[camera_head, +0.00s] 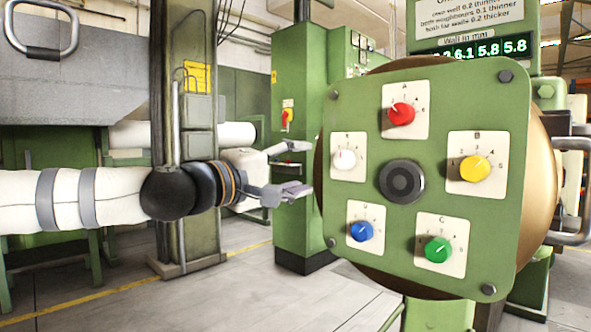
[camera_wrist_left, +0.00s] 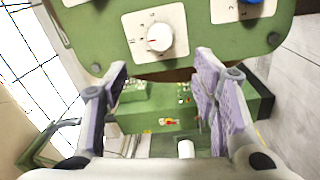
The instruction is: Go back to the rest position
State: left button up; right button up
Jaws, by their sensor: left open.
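My left gripper (camera_head: 284,171) reaches in from the left in the head view, its fingers apart and empty. It is just left of the green panel (camera_head: 450,112), near the white knob (camera_head: 345,159), with a gap that I cannot judge exactly. In the left wrist view the two purple-padded fingers of the left gripper (camera_wrist_left: 160,100) are spread with nothing between them. The white knob (camera_wrist_left: 160,37) on its white plate shows beyond and above the fingertips there. My right gripper is not in view.
The panel also bears a red knob (camera_head: 402,114), a yellow knob (camera_head: 475,168), a blue knob (camera_head: 361,231) and a green knob (camera_head: 438,249). A display (camera_head: 476,50) stands above. A green cabinet (camera_head: 302,110) stands behind my gripper. The floor (camera_head: 290,300) at lower left is clear.

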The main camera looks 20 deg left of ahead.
pick_arm(q)
jog(key=shift+s+a, duration=0.1)
jog(key=shift+s, duration=0.2)
